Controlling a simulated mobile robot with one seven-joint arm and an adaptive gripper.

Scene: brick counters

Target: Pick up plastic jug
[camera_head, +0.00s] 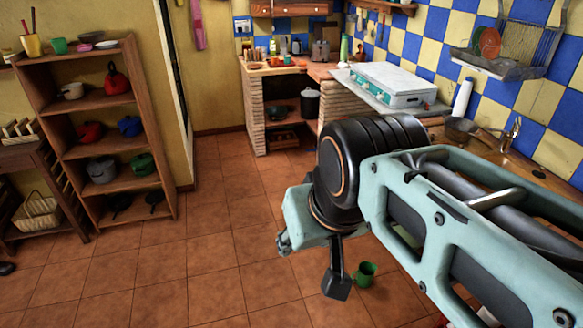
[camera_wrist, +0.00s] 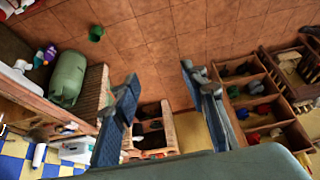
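A small green vessel with a side handle, which looks like the plastic jug (camera_head: 365,274), stands on the tiled floor, just right of my gripper in the head view. It also shows near the upper left of the wrist view (camera_wrist: 96,33), well away from my fingers. My gripper (camera_wrist: 159,75) is open, with its two blue-padded fingers wide apart and nothing between them. In the head view my arm covers most of the gripper; one dark finger (camera_head: 337,280) hangs down.
A wooden shelf (camera_head: 112,128) with pots stands at the left. Brick counters (camera_head: 333,111) with a cooktop (camera_head: 392,85) run along the back and right. A green gas cylinder (camera_wrist: 67,78) sits under the counter in the wrist view. The tiled floor in the middle is clear.

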